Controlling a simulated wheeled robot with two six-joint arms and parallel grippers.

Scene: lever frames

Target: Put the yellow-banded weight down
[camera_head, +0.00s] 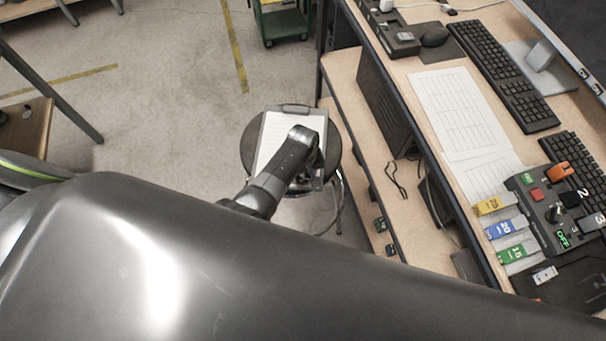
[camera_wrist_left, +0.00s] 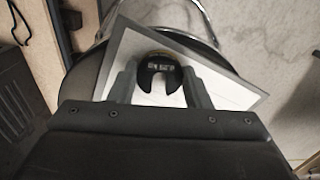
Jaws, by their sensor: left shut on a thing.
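My left gripper (camera_head: 310,172) is over the clipboard (camera_head: 274,140) on a round dark stool (camera_head: 247,148) in the head view; the wrist hides most of its jaws. In the left wrist view, the left gripper (camera_wrist_left: 160,80) is shut on the yellow-banded weight (camera_wrist_left: 158,68), a dark slotted disc with a little yellow at its far rim. The clipboard's white sheet (camera_wrist_left: 228,92) lies behind the weight. I cannot tell whether the weight touches the clipboard. My right gripper is not in view.
A desk (camera_head: 413,92) on the right holds keyboards, papers and a control box (camera_head: 548,208) with coloured tags. A black computer case (camera_head: 386,100) stands on the lower shelf right of the stool. A green cart (camera_head: 281,22) stands at the back. The floor left of the stool is clear.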

